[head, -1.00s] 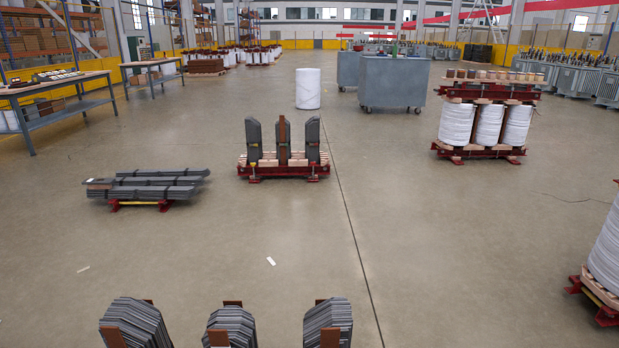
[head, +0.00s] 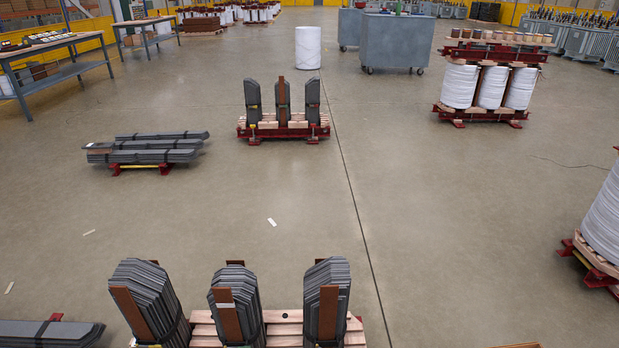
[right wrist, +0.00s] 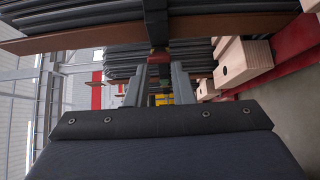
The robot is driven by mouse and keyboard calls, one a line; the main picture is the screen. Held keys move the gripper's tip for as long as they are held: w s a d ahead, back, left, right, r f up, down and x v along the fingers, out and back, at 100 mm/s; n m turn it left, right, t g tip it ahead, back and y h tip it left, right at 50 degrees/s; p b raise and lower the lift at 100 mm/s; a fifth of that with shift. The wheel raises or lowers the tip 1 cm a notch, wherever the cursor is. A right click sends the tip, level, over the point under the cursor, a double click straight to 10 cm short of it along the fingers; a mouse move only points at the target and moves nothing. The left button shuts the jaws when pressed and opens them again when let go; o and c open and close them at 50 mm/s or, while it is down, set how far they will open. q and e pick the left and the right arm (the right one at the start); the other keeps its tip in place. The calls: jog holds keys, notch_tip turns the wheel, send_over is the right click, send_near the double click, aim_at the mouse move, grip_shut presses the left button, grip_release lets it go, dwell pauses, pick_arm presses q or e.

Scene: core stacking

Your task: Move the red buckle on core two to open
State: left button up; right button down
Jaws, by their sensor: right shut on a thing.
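In the right wrist view, my right gripper (right wrist: 158,72) has its two fingers reaching up on either side of a small red buckle (right wrist: 158,54), and it is shut on it. The buckle sits on a black strap (right wrist: 155,18) that runs around a stack of dark steel laminations (right wrist: 75,22). In the head view, a core with three lamination stacks (head: 238,305) stands nearest, at the bottom. Another three-stack core (head: 283,98) stands farther off on a red base. No number marks show which is core two. My left gripper is not in view.
Wooden blocks (right wrist: 245,62) and a red beam (right wrist: 295,70) lie right of the fingers in the wrist view. In the head view, strapped steel bundles (head: 150,150) lie left, and cores with white coils (head: 490,86) stand right. Open floor lies between.

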jog(key=shift+s+a, duration=0.25)
jog(key=shift+a, duration=0.05)
jog(key=shift+s+a+p, duration=0.35)
jog(key=shift+s+a, duration=0.1)
jog(key=shift+a, duration=0.2)
jog(key=shift+a, duration=0.1)
jog(key=shift+s+a+p, duration=0.25)
jog(key=shift+a+p, duration=0.1)
jog(key=shift+a, duration=0.35)
jog(key=shift+a, duration=0.1)
jog(key=shift+a, duration=0.8)
